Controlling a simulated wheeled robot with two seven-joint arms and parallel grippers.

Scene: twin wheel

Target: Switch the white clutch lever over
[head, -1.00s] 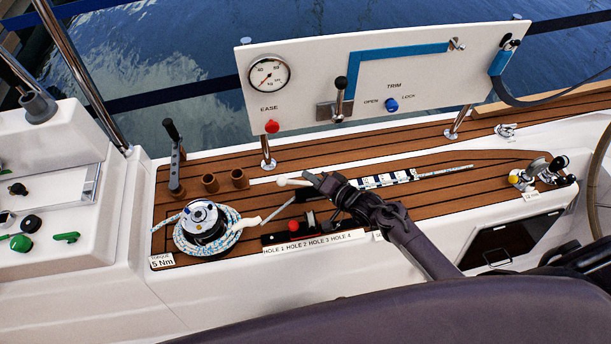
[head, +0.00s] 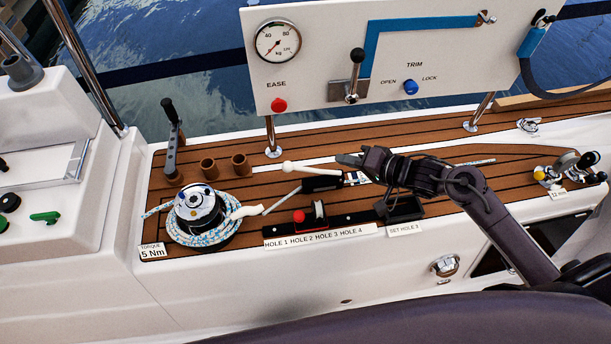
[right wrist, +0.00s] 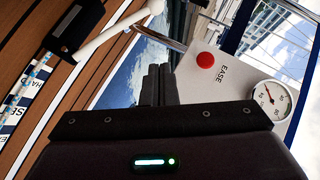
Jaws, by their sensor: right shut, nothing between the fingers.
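The white clutch lever (head: 312,170) is a slim white bar with a rounded tip pointing left. It sits at the black clutch body (head: 320,184) on the teak deck, in the middle of the head view. In the right wrist view the lever (right wrist: 118,30) runs diagonally at the upper left, beside the black body (right wrist: 76,28). My right gripper (head: 345,160) is shut and empty. Its fingertips are near the lever's right end; whether they touch it is unclear in the head view. In the right wrist view the fingers (right wrist: 158,85) appear apart from the lever. My left gripper is not in view.
A winch (head: 200,212) wound with rope stands left of the clutch. A black track with a red knob (head: 299,216) lies in front. The white panel (head: 325,50), with gauge and levers, stands behind. A winch handle (head: 172,150) stands upright at the left.

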